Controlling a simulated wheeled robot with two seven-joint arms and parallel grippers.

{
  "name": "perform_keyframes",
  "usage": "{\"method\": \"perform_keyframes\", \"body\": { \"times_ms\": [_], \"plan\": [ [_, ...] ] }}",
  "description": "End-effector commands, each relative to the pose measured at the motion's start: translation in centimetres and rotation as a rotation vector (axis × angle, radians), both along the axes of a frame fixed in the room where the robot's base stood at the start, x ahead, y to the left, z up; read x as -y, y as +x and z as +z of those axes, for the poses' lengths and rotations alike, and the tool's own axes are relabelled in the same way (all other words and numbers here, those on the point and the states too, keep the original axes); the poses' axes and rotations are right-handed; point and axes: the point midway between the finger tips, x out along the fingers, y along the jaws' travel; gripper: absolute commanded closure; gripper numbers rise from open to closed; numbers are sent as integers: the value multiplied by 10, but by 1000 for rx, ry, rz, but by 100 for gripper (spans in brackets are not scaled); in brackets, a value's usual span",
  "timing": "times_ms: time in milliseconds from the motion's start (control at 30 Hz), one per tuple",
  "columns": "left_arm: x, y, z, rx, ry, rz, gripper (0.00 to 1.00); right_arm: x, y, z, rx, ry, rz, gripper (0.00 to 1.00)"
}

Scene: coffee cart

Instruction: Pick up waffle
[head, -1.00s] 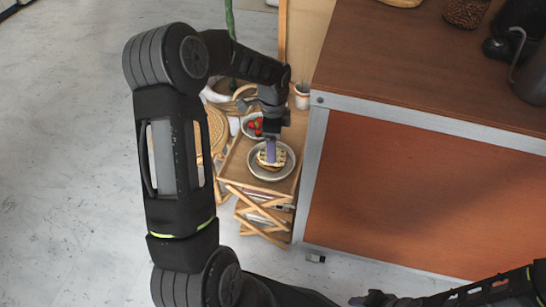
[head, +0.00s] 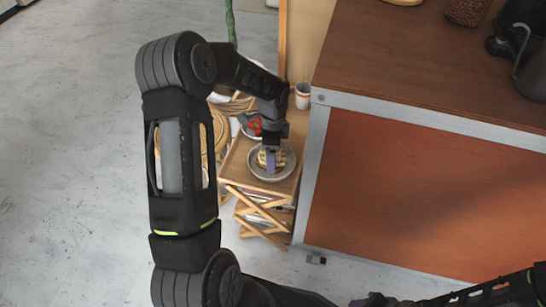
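The waffle (head: 262,160) lies on a round grey plate (head: 284,174) on top of a small wooden stand. My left gripper (head: 271,165) points down over the plate, its purple-grey finger right at the waffle. The finger hides part of the waffle, and the gap between the fingers does not show, so I cannot tell whether it grips. My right arm comes in at the bottom right; its dark end (head: 374,300) is cut by the lower edge, and its fingers cannot be made out.
A bowl with red fruit (head: 254,124) sits behind the plate, partly hidden by my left gripper. A white cup (head: 302,95) stands farther back. The brown coffee cart (head: 420,75) rises close on the right of the wooden stand (head: 232,168). Open floor lies left.

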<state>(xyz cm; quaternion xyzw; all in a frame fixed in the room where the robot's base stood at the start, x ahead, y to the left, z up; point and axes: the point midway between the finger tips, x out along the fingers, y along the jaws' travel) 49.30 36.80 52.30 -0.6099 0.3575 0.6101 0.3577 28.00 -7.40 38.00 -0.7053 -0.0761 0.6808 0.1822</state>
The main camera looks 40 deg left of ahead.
Motion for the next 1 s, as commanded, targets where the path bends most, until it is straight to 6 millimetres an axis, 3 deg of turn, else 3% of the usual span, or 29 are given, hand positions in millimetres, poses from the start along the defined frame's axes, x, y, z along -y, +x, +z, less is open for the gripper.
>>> {"method": "perform_keyframes", "body": {
  "times_ms": [367,1000],
  "plan": [
    [0,0,0,0,0,0,15,0,0,0,0,0,0,64],
    [0,0,0,0,0,0,67,0,0,0,0,0,0,64]
  ]
}}
